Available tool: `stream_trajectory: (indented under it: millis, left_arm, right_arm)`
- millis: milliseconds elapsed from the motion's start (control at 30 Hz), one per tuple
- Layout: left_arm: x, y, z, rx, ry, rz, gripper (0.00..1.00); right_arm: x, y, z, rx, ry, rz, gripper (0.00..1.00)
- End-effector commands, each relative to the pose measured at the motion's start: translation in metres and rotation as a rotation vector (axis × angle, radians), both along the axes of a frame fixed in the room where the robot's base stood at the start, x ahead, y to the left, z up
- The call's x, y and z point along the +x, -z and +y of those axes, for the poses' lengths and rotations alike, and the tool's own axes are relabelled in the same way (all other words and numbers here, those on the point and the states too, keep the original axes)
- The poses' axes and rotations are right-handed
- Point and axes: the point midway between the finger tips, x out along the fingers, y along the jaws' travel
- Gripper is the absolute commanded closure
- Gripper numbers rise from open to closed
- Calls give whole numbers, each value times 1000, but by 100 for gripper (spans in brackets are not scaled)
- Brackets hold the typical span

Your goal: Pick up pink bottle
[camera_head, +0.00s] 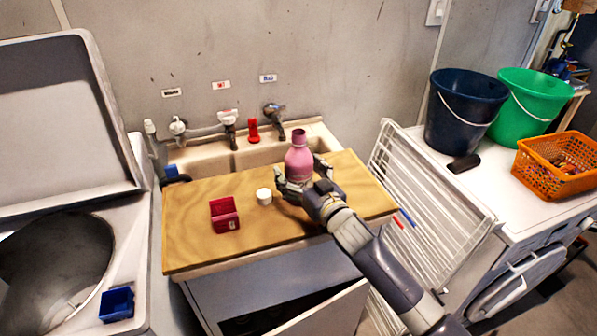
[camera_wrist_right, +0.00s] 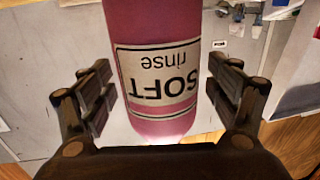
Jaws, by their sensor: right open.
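The pink bottle (camera_head: 298,160) stands upright on the wooden board (camera_head: 190,205) over the sink. In the right wrist view the bottle (camera_wrist_right: 155,25) shows close up, upside down in the picture, with a label reading "SOFT rinse". My right gripper (camera_head: 304,178) is open, with its fingers on either side of the bottle's lower part. In the right wrist view gaps show between the bottle and both fingers of the gripper (camera_wrist_right: 160,95). The bottle's base is partly hidden by the gripper in the head view. My left gripper is not in view.
A white cup (camera_head: 264,196) and a red box (camera_head: 225,215) stand left of the bottle on the board. Taps (camera_head: 228,122) are behind. A white drying rack (camera_head: 425,190) is at right, near my arm. Buckets (camera_head: 462,110) and an orange basket (camera_head: 556,165) stand farther right.

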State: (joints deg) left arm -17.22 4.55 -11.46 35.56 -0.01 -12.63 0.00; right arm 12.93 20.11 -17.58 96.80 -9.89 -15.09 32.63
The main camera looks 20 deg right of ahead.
Motion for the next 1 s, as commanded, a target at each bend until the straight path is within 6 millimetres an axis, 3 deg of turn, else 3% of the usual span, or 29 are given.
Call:
stream_trajectory:
  millis: [267, 567, 1000]
  left_arm:
    - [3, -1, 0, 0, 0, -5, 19]
    - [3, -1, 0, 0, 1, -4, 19]
    - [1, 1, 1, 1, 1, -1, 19]
  right_arm:
    - [3, 0, 1, -1, 0, 0, 18]
    - [3, 0, 1, -1, 0, 0, 84]
    - [3, -11, 0, -1, -1, -8, 84]
